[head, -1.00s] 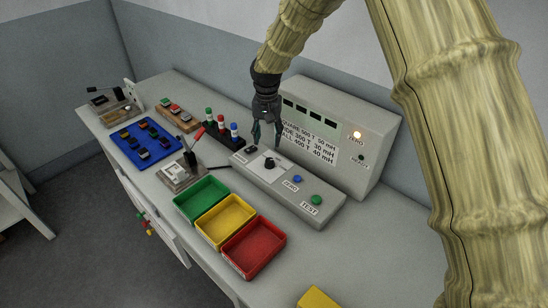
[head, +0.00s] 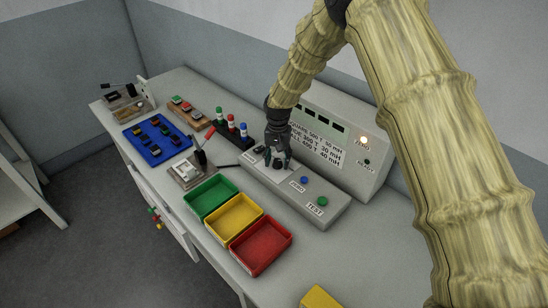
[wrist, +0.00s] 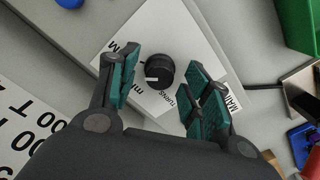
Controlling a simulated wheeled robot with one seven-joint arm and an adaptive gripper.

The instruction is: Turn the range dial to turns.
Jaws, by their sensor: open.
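The range dial (wrist: 158,74) is a round black knob with a white pointer mark on a white plate (wrist: 185,42). In the wrist view the plate carries the word TURNS and other lettering near the dial. The dial's pointer mark faces the lower left side of the knob in that view. My gripper (wrist: 160,85) is open, with its green-padded fingers on either side of the dial and apart from it. In the head view my gripper (head: 277,162) is low over the grey control box (head: 325,215), and it partly hides the dial.
The control box also bears a blue ZERO button (head: 304,180) and a green TEST button (head: 322,201). The meter panel (head: 350,165) with a lit ZERO lamp (head: 364,141) stands behind. Green (head: 188,201), yellow (head: 210,226) and red (head: 236,262) trays sit in front.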

